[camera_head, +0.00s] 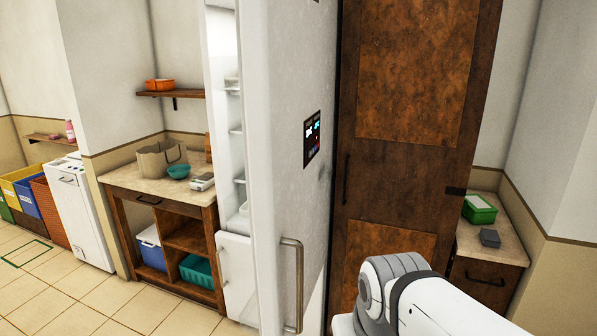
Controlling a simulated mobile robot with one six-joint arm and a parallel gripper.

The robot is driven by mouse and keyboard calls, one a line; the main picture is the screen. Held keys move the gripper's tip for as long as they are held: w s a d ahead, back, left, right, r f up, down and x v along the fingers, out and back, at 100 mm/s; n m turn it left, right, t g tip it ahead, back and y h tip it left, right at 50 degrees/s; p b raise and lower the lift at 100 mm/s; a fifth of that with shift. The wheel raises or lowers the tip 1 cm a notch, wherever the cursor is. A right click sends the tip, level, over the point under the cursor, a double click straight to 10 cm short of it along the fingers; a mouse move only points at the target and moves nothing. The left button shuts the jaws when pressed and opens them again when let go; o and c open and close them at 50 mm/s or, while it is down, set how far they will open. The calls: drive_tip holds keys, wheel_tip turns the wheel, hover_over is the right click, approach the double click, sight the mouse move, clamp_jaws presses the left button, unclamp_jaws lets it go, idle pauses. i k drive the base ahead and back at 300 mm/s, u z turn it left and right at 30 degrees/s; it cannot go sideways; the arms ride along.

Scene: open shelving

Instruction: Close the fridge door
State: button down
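The tall white fridge door (285,90) stands open in the middle of the head view, with its edge toward me. Its outer face carries a dark display panel (312,138) and a grey bar handle (292,285) low down near the free edge. To the left of the door, a narrow strip of the white fridge interior (222,60) shows with shelves. My arm reaches in from the bottom right, to the right of the handle and apart from it in the picture. My gripper is not visible.
A tall brown wooden cabinet (400,160) stands right of the door. A counter (150,185) with a bag and bowl is on the left, beside a white appliance (80,215). A green box (479,209) sits on the right counter. Tiled floor (60,300) is clear at lower left.

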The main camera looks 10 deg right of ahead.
sight(286, 49)
drive_tip(key=i, duration=0.85)
drive_tip(key=u, duration=0.05)
drive_tip(key=k, duration=1)
drive_tip(key=z, duration=1.1)
drive_tip(key=i, duration=0.75)
drive_tip(key=u, duration=1.35)
